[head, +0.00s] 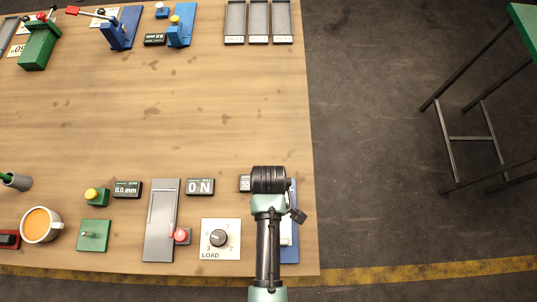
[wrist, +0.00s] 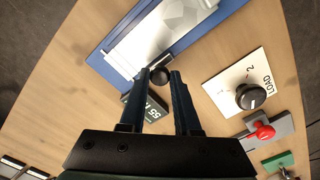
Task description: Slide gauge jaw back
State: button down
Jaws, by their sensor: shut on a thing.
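The gauge has a blue base (wrist: 108,68) with a pale metal slide (wrist: 150,45) along it, seen at the top of the wrist view. A round black knob (wrist: 160,76) sits at the slide's near edge. My gripper (wrist: 160,73) is shut on this knob, one dark finger on each side. A dark readout (wrist: 157,110) with pale digits lies beneath the fingers, partly covered. In the head view, the gauge's blue base (head: 291,254) shows at the table's right front, mostly hidden behind my arm. The fingers cannot be made out there.
Next to the gauge are a LOAD dial (head: 219,238), a grey panel (head: 161,220) and a red button (head: 181,234). An orange-filled cup (head: 41,225) stands at the left. Trays (head: 259,40) lie at the back right. The table's middle is clear.

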dwell(0.8)
jog(key=shift+a+p, duration=0.4)
jog(key=shift+a, duration=1.35)
jog(key=c, duration=0.6)
grip_release()
jog(key=shift+a, duration=0.1)
jog(key=shift+r, duration=0.15)
notch_tip(320, 180, up, 13)
jog(key=b, duration=0.1)
jog(key=shift+f, duration=0.2)
